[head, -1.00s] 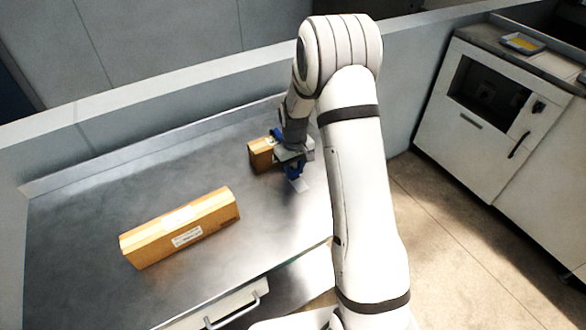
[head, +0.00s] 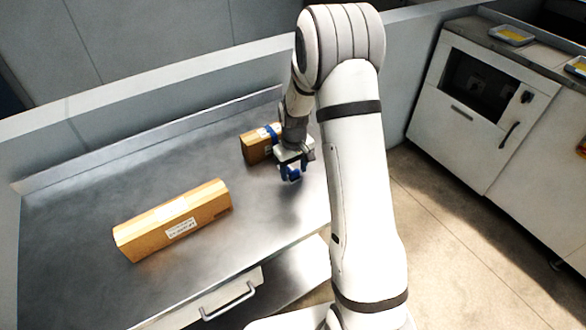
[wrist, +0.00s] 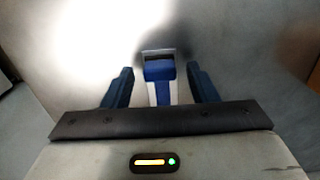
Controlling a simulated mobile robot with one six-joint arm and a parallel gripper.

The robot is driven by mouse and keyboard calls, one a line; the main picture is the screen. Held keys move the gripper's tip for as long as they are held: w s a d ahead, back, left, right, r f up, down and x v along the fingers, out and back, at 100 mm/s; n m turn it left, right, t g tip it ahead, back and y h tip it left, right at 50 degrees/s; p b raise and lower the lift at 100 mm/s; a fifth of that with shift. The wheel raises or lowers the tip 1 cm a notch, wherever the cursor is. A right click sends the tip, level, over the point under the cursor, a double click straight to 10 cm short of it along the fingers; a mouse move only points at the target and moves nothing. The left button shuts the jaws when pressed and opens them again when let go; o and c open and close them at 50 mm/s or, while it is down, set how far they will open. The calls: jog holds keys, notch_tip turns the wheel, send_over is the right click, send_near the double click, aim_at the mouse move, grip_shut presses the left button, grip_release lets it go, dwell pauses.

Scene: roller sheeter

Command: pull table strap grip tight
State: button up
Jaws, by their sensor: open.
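A small cardboard box (head: 256,148) stands near the back of the metal table, with a blue band (head: 273,133) over it. My gripper (head: 290,174) is just in front and to the right of this box, pointing down at the table. In the wrist view, its two dark blue fingers (wrist: 160,86) are spread apart. A blue and white piece with a dark top edge, which looks like the strap grip (wrist: 159,72), shows between them with gaps on both sides. I cannot tell its height relative to the fingertips. The head view does not show it clearly.
A long cardboard box (head: 172,219) with white labels lies on the table (head: 85,185) at the left. A low grey wall runs behind the table. A drawer handle (head: 228,301) is at the front. White cabinets (head: 478,105) stand at the right across open floor.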

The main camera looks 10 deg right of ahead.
aim_at(294, 170)
jog(key=shift+r+b, duration=0.45)
jog(key=shift+r, duration=3.5)
jog(key=s+r+m+t, duration=0.1)
jog(key=s+r+m, duration=0.1)
jog(key=s+r, duration=0.9)
jog(key=s+r+t, duration=0.1)
jog(key=s+r, duration=0.1)
jog(key=s, duration=0.5)
jog(key=s+a+r+m+t, duration=0.1)
jog(key=s, duration=0.7)
jog(key=shift+s+a+r+m, duration=0.2)
jog(key=shift+r+m, duration=0.1)
jog(key=shift+r, duration=0.05)
